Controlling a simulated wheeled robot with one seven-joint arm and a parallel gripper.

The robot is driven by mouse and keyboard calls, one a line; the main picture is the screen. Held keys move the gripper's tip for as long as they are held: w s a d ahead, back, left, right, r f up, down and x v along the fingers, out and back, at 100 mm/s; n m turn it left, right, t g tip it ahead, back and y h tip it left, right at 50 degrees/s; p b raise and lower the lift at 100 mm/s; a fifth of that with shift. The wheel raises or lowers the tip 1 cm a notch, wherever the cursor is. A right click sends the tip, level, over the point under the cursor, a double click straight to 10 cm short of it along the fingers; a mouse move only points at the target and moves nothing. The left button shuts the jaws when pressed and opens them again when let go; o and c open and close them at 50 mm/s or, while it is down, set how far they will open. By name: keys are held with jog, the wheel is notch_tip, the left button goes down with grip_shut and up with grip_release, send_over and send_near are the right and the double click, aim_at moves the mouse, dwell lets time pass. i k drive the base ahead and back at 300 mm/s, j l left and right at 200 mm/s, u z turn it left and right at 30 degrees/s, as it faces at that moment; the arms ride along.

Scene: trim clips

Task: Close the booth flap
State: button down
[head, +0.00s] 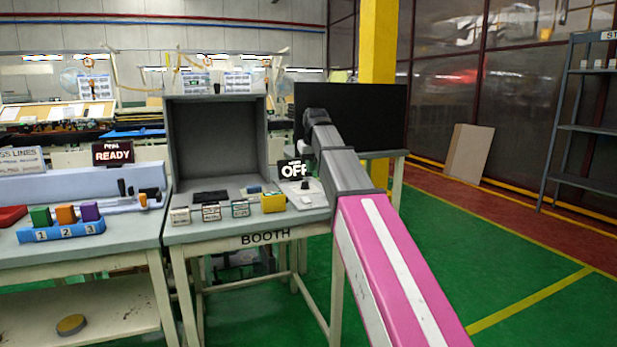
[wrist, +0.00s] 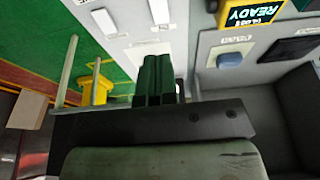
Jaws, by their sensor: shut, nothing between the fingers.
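The booth (head: 217,98) is a grey box with its front open. A large dark panel (head: 375,115), which appears to be the booth flap, stands swung out to the right of the opening. My gripper (head: 306,148) is between the opening and this panel, overlapping the panel's left part in the head view. Whether it touches the panel cannot be told. In the wrist view my gripper's dark green fingers (wrist: 159,58) are together and empty. The wrist view also shows the dark booth interior (wrist: 300,120) at the right.
The booth table holds a blue button (head: 252,188), a black pad (head: 210,197), a yellow device (head: 273,203) and a white switch plate (head: 303,193) below an OFF sign (head: 294,170). A yellow pillar (head: 378,45) stands behind the panel. Green floor (head: 510,270) is clear at right.

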aim_at(217, 87)
jog(key=i+l, duration=0.1)
jog(key=l, duration=0.7)
jog(key=i+l, duration=0.15)
jog(key=l, duration=0.25)
